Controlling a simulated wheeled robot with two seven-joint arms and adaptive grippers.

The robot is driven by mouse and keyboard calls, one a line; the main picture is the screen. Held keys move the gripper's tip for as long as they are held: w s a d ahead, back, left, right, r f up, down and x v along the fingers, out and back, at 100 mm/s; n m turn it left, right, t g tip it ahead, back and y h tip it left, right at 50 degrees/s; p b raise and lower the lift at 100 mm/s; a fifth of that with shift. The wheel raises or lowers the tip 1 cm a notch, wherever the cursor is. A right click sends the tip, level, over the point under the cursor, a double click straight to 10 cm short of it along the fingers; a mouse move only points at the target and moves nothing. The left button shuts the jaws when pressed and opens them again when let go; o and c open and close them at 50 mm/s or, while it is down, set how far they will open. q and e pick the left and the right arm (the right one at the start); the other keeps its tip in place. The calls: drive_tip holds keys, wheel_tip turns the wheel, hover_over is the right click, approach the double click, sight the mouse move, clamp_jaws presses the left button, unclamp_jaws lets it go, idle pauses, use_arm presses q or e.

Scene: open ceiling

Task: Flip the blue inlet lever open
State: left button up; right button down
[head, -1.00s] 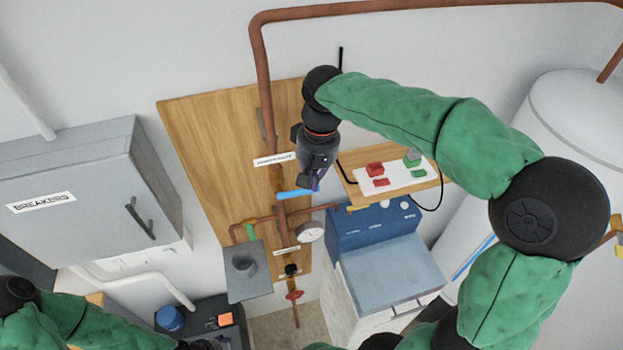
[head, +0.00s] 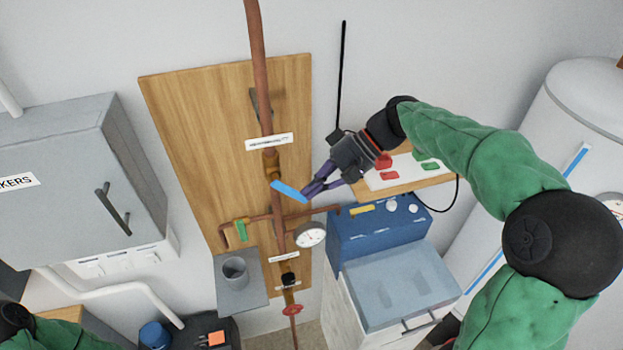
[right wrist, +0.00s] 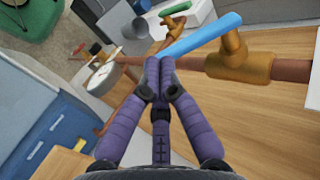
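The blue inlet lever (head: 289,191) sticks out from the brass valve (head: 271,163) on the vertical copper pipe, sloping down to the right in the head view. In the right wrist view the blue lever (right wrist: 200,35) runs from the brass valve body (right wrist: 240,60) to just beyond my fingertips. My right gripper (head: 308,193) is at the lever's free end, coming from the right. Its purple fingertips (right wrist: 159,65) are together in the wrist view. I cannot tell whether they touch the lever; no part of it shows between them. My left gripper is out of view.
A pressure gauge (head: 310,234), a green lever (head: 240,230) and a red valve handle (head: 292,310) sit lower on the pipes. A shelf with a white switch panel (head: 400,172) lies behind my right wrist. The grey breaker cabinet (head: 60,190) stands left.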

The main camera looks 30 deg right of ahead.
sight(304, 203)
drive_tip(key=f+y+b, duration=0.1)
drive_tip(key=y+b, duration=0.1)
drive_tip(key=a+f+t+y+b, duration=0.1)
drive_tip(key=b, duration=0.1)
drive_tip(key=shift+w+a+f+y, duration=0.1)
drive_tip(key=shift+w+f+y, duration=0.1)
drive_tip(key=shift+f+y, duration=0.2)
drive_tip(key=shift+w+a+f+b, duration=0.1)
drive_tip(key=shift+a+f+b, duration=0.1)
drive_tip(key=shift+a+b, duration=0.35)
drive_tip(key=shift+w+a+f+b, duration=0.15)
drive_tip(key=shift+a+f+b, duration=0.25)
drive_tip(key=shift+a+b, duration=0.2)
drive_tip(key=shift+a+f, duration=0.1)
drive_tip(key=shift+f, duration=0.05)
drive_tip(key=v, duration=1.2)
